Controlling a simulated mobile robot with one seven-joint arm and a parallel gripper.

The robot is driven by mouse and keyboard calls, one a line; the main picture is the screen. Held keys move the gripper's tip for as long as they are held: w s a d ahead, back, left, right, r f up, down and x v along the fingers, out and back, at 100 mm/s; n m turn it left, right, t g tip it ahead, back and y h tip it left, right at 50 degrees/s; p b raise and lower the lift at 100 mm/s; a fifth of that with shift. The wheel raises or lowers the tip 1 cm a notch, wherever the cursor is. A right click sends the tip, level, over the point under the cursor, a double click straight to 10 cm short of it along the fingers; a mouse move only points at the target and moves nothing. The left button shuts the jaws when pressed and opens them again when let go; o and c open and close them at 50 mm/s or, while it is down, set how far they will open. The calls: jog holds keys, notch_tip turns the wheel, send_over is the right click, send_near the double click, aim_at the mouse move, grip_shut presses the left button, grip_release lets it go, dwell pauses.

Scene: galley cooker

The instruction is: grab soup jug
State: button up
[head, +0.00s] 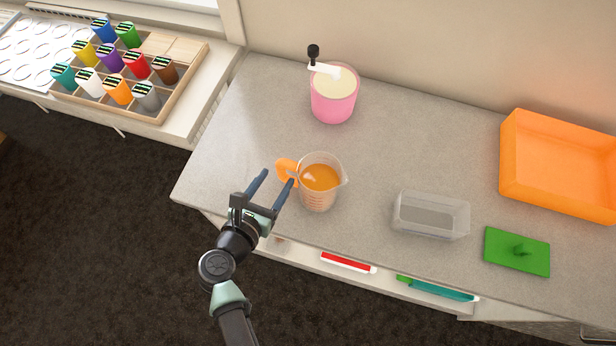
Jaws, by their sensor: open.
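The soup jug (319,191) is a clear measuring jug with orange soup in it and an orange handle on its left side. It stands upright on the grey counter near the front edge. My gripper (275,178) is open just left of the jug, with its two dark fingers pointing towards the handle (287,171). The right finger is close to the handle; I cannot tell whether it touches. Nothing is held between the fingers.
A pink pot (333,103) with pale contents and a ladle-like handle stands behind the jug. A clear container (430,216), a green lid (516,252) and an orange bin (554,184) are to the right. A wooden tray (186,73) of coloured cups is far left.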

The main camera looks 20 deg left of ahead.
aim_at(307, 180)
jog(key=shift+x, duration=3.5)
grip_shut()
jog(key=shift+r, duration=0.15)
